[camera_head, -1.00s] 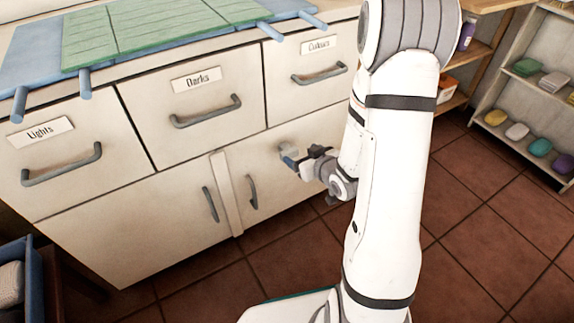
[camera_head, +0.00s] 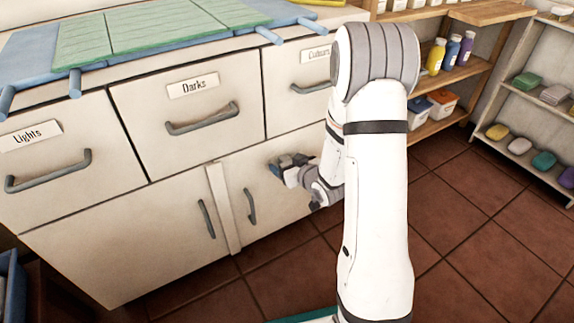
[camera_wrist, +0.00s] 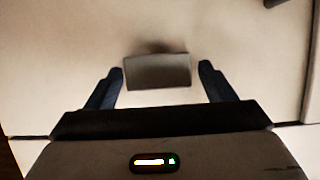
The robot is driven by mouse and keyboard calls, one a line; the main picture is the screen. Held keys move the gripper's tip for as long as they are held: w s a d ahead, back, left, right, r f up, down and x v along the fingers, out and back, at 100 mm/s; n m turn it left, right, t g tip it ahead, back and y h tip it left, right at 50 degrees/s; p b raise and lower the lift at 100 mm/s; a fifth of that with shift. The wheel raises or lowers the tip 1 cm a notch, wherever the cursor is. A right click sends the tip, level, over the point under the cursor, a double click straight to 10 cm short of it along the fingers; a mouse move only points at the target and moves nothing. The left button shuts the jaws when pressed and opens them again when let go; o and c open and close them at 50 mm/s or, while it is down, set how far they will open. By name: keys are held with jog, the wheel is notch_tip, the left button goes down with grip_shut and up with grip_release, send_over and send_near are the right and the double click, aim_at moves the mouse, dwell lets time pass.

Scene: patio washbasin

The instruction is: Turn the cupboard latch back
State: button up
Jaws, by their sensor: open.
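The cupboard latch is a grey rectangular block (camera_wrist: 157,72) on the pale door face in the wrist view, lying crosswise. My gripper (camera_wrist: 158,84) is open, with one dark finger on each side of the block and a gap visible on both sides. In the head view my gripper (camera_head: 286,170) is at the upper part of the right cupboard door (camera_head: 268,213), right of that door's handle (camera_head: 250,206). The latch cannot be made out clearly there, as the gripper covers that spot. Contact with the latch cannot be told.
Drawers labelled Lights (camera_head: 70,150), Darks (camera_head: 190,120) and Colours (camera_head: 295,85) sit above the doors, with protruding handles. The left door has its own handle (camera_head: 206,219). Open shelves (camera_head: 535,110) with folded cloths stand at the right. The tiled floor (camera_head: 470,210) is clear there.

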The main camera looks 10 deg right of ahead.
jog(key=shift+c, duration=0.3)
jog(key=c, duration=0.9)
jog(key=shift+o, duration=0.4)
jog(key=shift+a, duration=0.35)
jog(key=shift+d, duration=0.15)
jog(key=shift+c, duration=0.5)
jog(key=shift+d+r+m+y+p, duration=0.1)
jog(key=shift+d+m+y+p, duration=0.1)
jog(key=shift+m+y+p, duration=0.4)
jog(key=shift+d+m+y+p, duration=0.25)
jog(key=shift+m+p, duration=0.45)
jog(key=shift+p, duration=0.35)
jog(key=m+y+p, duration=0.2)
jog(key=m+p, duration=0.1)
jog(key=shift+w+d+g, duration=0.1)
jog(key=shift+g, duration=0.2)
jog(key=m+y+p, duration=0.1)
jog(key=f+m+y+p, duration=0.1)
jog(key=m, duration=0.1)
jog(key=shift+d+m+p, duration=0.1)
jog(key=shift+m+p, duration=0.2)
jog(key=m, duration=0.1)
jog(key=m+y+p, duration=0.1)
jog(key=m+t, duration=0.1)
jog(key=m, duration=0.1)
jog(key=shift+f+y, duration=0.25)
jog(key=shift+y, duration=0.1)
